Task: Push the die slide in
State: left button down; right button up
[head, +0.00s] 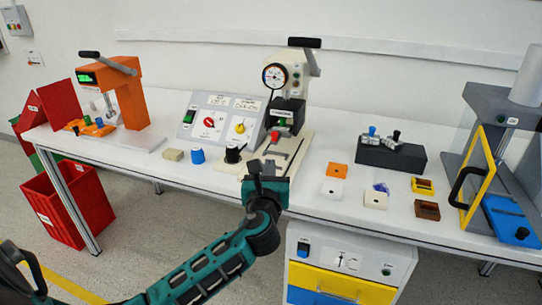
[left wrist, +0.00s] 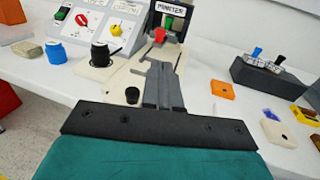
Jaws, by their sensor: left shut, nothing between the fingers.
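The cream press (head: 303,75) with a round dial gauge stands at the back middle of the table on a cream base plate (head: 300,145). A grey part that looks like the die slide (head: 285,147) lies on this base below the press head. A red piece (head: 276,135) shows by it, also in the left wrist view (left wrist: 159,36). My left gripper (head: 256,167) is shut and empty, over the front of the base. In the left wrist view its fingers (left wrist: 162,82) point towards the press and hide part of the slide. I cannot tell whether they touch it. My right gripper is out of view.
A control panel (head: 221,118), a blue cylinder (head: 197,156) and a black cup-like piece (head: 233,152) stand to the left. A black block (head: 390,157) and small orange, white and yellow pieces lie to the right. The table's front edge is below my gripper.

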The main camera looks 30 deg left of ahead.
pick_arm(q)
jog(key=shift+s+d, duration=0.4)
jog(key=shift+s, duration=0.05)
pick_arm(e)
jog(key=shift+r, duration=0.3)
pick_arm(q)
jog(key=shift+a, duration=0.15)
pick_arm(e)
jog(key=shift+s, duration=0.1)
pick_arm(q)
jog(key=b, duration=0.2)
send_near(275, 136)
jog(key=x, duration=0.5)
jog(key=shift+w+a+f, duration=0.15)
jog(key=shift+w+a, duration=0.05)
jog(key=shift+w, duration=0.05)
jog(key=shift+w+a, duration=0.3)
jog(key=shift+w, duration=0.25)
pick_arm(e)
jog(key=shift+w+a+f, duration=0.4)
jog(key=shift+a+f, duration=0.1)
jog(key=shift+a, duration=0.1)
